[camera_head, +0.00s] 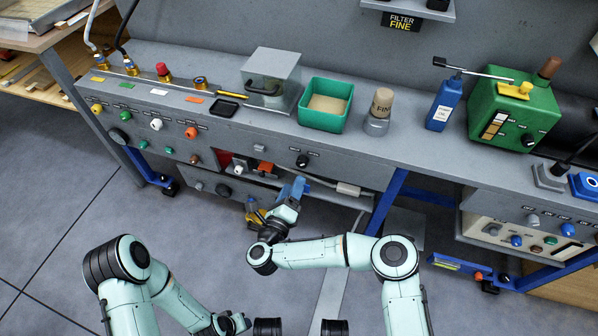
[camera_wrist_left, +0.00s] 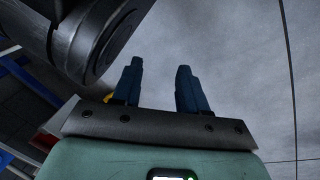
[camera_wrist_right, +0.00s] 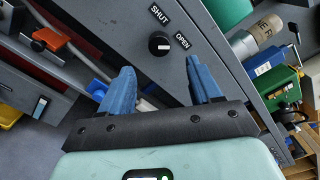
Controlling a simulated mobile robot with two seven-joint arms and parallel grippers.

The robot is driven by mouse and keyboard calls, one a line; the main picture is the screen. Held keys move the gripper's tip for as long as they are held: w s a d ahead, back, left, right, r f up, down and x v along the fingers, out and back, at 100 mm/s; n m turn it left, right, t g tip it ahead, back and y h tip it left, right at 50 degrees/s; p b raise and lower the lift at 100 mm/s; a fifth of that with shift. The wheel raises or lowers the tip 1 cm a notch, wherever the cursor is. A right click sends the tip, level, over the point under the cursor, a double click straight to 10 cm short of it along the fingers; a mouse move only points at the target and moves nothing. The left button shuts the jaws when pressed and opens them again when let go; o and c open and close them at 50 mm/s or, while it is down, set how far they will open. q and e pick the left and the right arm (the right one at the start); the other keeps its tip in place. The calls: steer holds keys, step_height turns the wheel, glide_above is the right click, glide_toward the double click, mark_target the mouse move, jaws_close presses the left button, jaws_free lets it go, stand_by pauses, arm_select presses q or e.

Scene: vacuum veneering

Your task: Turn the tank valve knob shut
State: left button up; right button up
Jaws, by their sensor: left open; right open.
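The tank valve knob (camera_wrist_right: 159,44) is a round black knob with a white mark. It sits on a grey panel between a SHUT label (camera_wrist_right: 159,14) and an OPEN label (camera_wrist_right: 181,40). In the head view the knob (camera_head: 303,160) is on the bench front below the green bin. My right gripper (camera_wrist_right: 158,82) is open and empty. Its blue fingers point toward the knob, one on each side of it in the wrist picture, apart from it. In the head view my right gripper (camera_head: 297,187) is just below the knob. My left gripper (camera_wrist_left: 160,82) is open and empty over the floor.
An orange lever (camera_head: 264,167) is left of the knob on the bench front. The green bin (camera_head: 326,106), a capped jar (camera_head: 378,110) and a blue bottle (camera_head: 444,104) stand on the bench top (camera_head: 280,120). A yellow bin (camera_wrist_right: 9,115) is lower left in the right wrist view.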

mark_target(301, 165)
arm_select(q)
steer(key=shift+g, duration=0.7)
steer(key=s+f, duration=0.1)
steer(key=s+f+b, duration=0.1)
steer(key=s+f, duration=0.1)
steer(key=s, duration=0.1)
steer(key=shift+a+b, duration=0.35)
arm_select(e)
steer(key=x, duration=0.7)
steer(key=shift+w, duration=0.1)
steer(key=c, duration=1)
